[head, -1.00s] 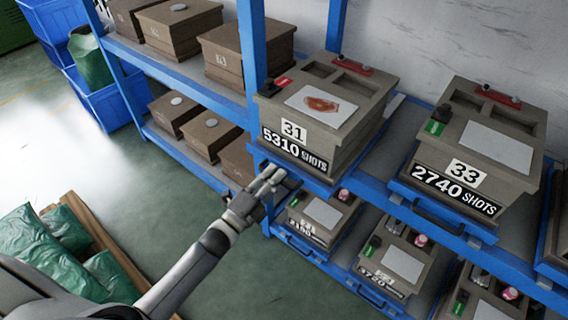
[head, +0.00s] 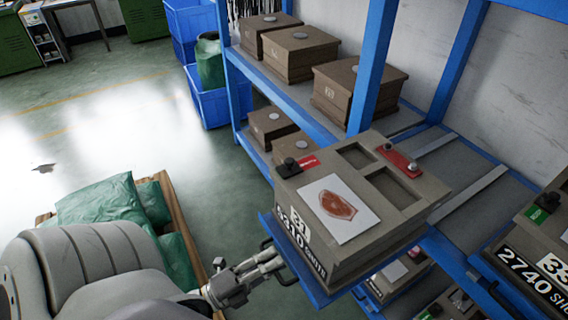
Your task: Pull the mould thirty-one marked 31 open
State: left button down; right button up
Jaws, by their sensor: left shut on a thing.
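Mould thirty-one (head: 400,225) is a grey-brown block with a 31 label, a 5310 shots plate and a card with a reddish-brown shape on top. It sits on a blue sliding tray (head: 268,222) that stands out from the blue rack towards me. My left gripper (head: 274,260) is at the tray's front and is shut on its dark handle (head: 287,275). The fingertips are partly hidden against the handle and mould. My right gripper is not in view.
Mould 33 (head: 545,240) sits on its own tray at the right. Bare rails (head: 470,192) show behind mould thirty-one. Brown moulds (head: 300,52) fill the shelves behind. A pallet with green bags (head: 115,205) lies on the floor at the left.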

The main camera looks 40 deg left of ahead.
pick_arm(q)
jog(key=shift+s, duration=0.15)
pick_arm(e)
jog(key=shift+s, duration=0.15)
pick_arm(q)
jog(key=c, duration=1.6)
grip_release()
jog(key=shift+o, duration=0.4)
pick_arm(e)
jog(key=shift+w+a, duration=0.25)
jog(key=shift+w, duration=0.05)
pick_arm(q)
jog(key=v, duration=1.2)
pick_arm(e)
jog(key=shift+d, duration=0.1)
